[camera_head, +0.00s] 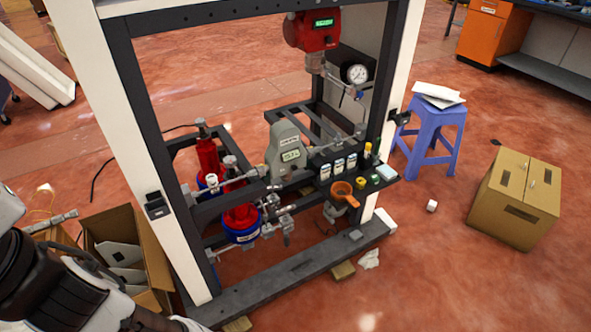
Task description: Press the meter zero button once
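A grey meter (287,146) with a small lit display stands in the middle of the dark frame. A red transmitter (313,30) with a green lit display hangs higher up on the frame. The zero button is too small to make out on either one. Part of my arm shows in the lower left corner, to the left of the frame and well apart from both devices. My gripper cannot be made out in this view.
The dark frame (135,125) with white posts surrounds red cylinders (240,216), pipes and a round gauge (357,74). A black shelf (385,181) holds small bottles and an orange scoop (341,190). A blue stool (430,135) and cardboard box (515,197) stand right; an open box (157,250) stands left.

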